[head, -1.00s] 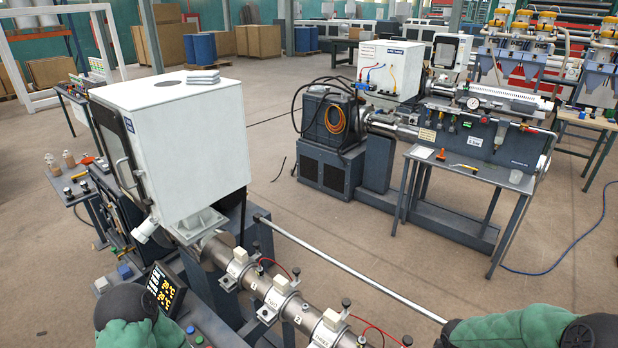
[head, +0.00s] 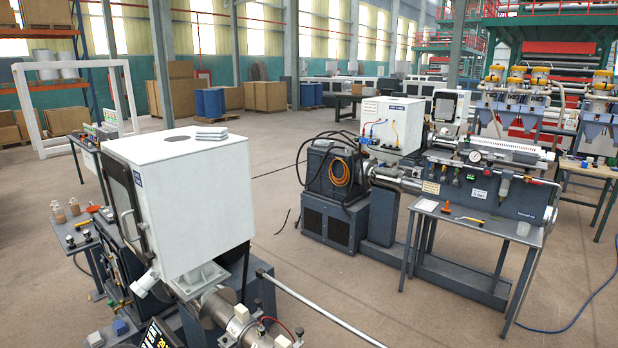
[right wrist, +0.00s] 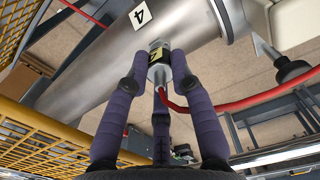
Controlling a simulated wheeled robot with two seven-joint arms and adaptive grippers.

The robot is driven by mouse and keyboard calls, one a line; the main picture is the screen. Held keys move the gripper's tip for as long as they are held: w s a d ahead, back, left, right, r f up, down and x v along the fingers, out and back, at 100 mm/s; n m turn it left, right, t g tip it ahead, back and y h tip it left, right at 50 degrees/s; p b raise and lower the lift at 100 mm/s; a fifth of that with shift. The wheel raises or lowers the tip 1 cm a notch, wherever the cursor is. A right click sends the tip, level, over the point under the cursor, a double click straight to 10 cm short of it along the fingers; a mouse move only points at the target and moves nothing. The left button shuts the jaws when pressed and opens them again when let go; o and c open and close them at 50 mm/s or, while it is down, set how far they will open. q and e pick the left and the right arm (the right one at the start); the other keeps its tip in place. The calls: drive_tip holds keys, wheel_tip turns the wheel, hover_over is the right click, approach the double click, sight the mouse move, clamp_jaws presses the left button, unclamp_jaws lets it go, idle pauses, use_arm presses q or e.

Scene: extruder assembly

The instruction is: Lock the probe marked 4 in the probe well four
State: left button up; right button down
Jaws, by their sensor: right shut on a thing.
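In the right wrist view, my right gripper (right wrist: 160,82) is shut on a small probe (right wrist: 158,55) with a metal end and a dark body. The probe bears a yellow mark that I cannot read for certain. A red cable (right wrist: 178,108) trails from it. Its metal end points at the steel barrel (right wrist: 105,65), close to a plate marked 4 (right wrist: 141,15). I cannot tell whether the end is inside a well or just in front of the barrel. In the head view, part of the barrel (head: 222,308) shows at the bottom. My left gripper is in neither current view.
A white box-shaped housing (head: 185,195) stands above the barrel's left end. A long metal rod (head: 315,308) runs beside the barrel. A dark knob (right wrist: 293,70) on a stem is right of the probe. Open floor (head: 290,260) lies between the two machines.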

drive_tip(key=shift+f+b, duration=0.1)
drive_tip(key=shift+b, duration=0.25)
idle(0.7)
drive_tip(key=shift+f+b, duration=0.1)
drive_tip(key=shift+b, duration=0.25)
drive_tip(key=shift+s+m+b, duration=0.1)
drive_tip(key=shift+m+b, duration=1.7)
drive_tip(key=shift+m, duration=0.1)
drive_tip(key=c, duration=2)
unclamp_jaws()
drive_tip(key=shift+s+a+b, duration=0.1)
drive_tip(key=shift+b, duration=0.35)
clamp_jaws()
drive_tip(key=o, duration=1)
unclamp_jaws()
drive_tip(key=shift+f, duration=0.1)
drive_tip(key=shift+c, duration=0.2)
drive_tip(key=shift+o, duration=0.2)
drive_tip(key=shift+r, duration=0.2)
